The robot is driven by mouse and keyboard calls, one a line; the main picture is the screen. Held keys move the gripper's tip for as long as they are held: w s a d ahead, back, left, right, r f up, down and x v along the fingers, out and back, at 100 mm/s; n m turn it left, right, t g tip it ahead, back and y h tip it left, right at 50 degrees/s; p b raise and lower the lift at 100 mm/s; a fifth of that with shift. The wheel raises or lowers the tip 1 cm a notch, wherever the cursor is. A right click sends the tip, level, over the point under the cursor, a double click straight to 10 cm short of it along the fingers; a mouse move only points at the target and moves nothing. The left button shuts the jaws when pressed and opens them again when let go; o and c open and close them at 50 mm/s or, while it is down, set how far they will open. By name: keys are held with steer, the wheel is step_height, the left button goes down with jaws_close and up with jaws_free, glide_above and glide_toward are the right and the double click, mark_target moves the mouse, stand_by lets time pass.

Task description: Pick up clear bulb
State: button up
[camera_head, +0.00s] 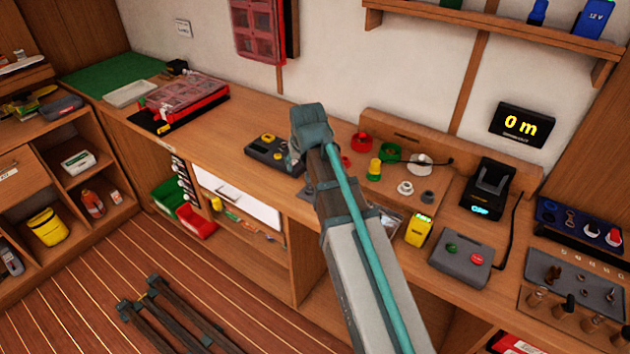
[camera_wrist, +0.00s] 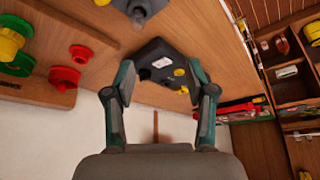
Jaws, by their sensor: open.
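I cannot pick out a clear bulb for certain in either view. My gripper (camera_head: 309,135) is over the workbench, beside a dark grey box with yellow parts (camera_head: 268,152); its fingertips are hidden in the head view. In the wrist view my gripper (camera_wrist: 158,92) has its two fingers wide apart with nothing held.
Red (camera_head: 362,141), green (camera_head: 389,152) and white (camera_head: 420,161) spools stand right of my gripper, with a yellow piece (camera_head: 375,168) in front. A black charger (camera_head: 488,188) and a grey button box (camera_head: 461,256) are farther right.

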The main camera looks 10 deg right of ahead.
mark_target(310, 186)
steer(key=shift+m, duration=0.4)
steer(key=shift+w+d+f+p, duration=0.45)
steer(key=shift+d+f+p, duration=0.15)
steer(key=shift+f, duration=1.1)
steer(key=shift+w+d+f+p, duration=0.45)
steer(key=shift+f+p, duration=0.2)
steer(key=shift+f, duration=1.1)
steer(key=shift+w+d+f+p, duration=0.4)
steer(key=shift+d+f+p, duration=0.2)
steer(key=shift+f, duration=1.1)
steer(key=c, duration=0.9)
